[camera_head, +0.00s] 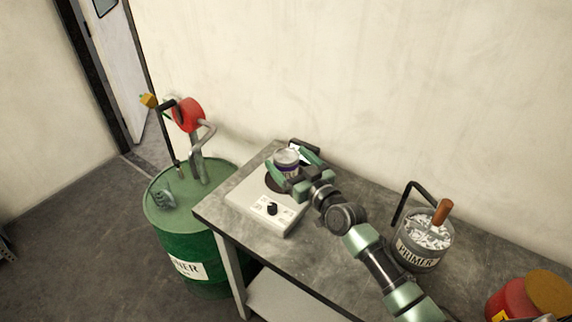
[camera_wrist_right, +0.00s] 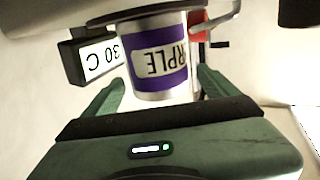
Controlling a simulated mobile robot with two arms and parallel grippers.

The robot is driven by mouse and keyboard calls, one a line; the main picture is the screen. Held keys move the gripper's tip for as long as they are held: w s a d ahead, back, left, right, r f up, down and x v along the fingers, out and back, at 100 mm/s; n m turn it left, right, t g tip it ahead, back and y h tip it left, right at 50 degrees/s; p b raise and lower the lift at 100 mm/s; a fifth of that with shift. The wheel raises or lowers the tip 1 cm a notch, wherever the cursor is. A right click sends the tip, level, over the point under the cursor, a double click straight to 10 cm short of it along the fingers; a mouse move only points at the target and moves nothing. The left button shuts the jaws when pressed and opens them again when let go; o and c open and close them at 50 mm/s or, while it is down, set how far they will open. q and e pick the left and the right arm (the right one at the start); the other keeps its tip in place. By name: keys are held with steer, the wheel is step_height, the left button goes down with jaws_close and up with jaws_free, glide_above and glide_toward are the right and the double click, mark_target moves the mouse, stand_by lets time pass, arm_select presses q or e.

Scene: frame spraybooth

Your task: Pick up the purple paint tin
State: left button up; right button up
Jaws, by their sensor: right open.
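The purple paint tin (camera_head: 287,161) stands upright on the dark round plate of a pale hot-plate device (camera_head: 259,207) on the bench. In the right wrist view, the tin (camera_wrist_right: 159,62) shows a purple band and a white label reading "PURPLE" upside down. My right gripper (camera_head: 289,170) is open at the tin, with one finger on either side. In the right wrist view, the green fingers (camera_wrist_right: 158,92) flank the tin with visible gaps. Its far side is hidden. My left gripper is not in view.
A display reading "30 C" (camera_wrist_right: 98,62) stands beside the tin. A primer bucket (camera_head: 421,246) with a brush handle is further right on the bench, and red and yellow tins (camera_head: 511,299) are at lower right. A green drum (camera_head: 180,240) with a red-topped pump stands left of the bench.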

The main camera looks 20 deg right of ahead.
steer(key=shift+x, duration=0.9)
steer(key=c, duration=1.9)
